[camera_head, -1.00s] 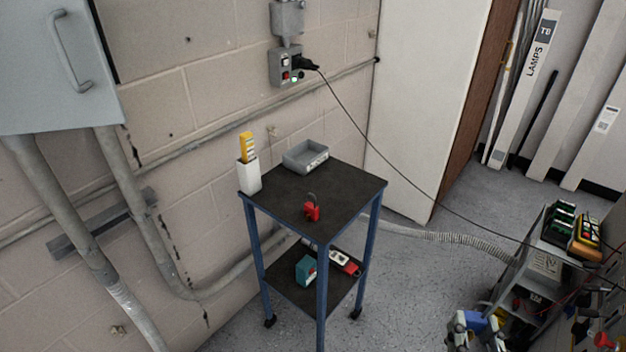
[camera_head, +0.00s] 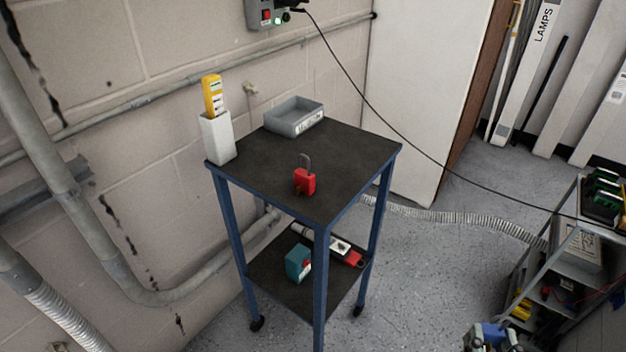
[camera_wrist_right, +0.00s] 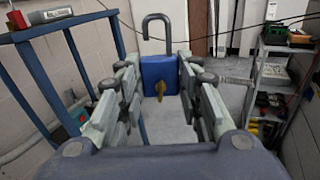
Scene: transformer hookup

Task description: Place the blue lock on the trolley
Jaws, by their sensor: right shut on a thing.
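The trolley (camera_head: 345,160) has a dark top, a lower shelf and blue legs, and stands by the wall in the head view. My right gripper (camera_head: 489,341) is at the bottom right edge of the head view, well apart from the trolley and mostly cut off. In the right wrist view, the right gripper (camera_wrist_right: 160,98) is shut on the blue lock (camera_wrist_right: 160,72), a padlock held upright with its grey shackle on top and a brass key towards me. The trolley's blue frame (camera_wrist_right: 58,27) is at the left there. My left gripper is out of view.
On the trolley top are a red padlock (camera_head: 304,181), a grey tray (camera_head: 295,118) and a white holder (camera_head: 217,137) with a yellow device (camera_head: 212,95). The front and right of the top are clear. A grey shelf cart (camera_head: 562,238) stands at the right.

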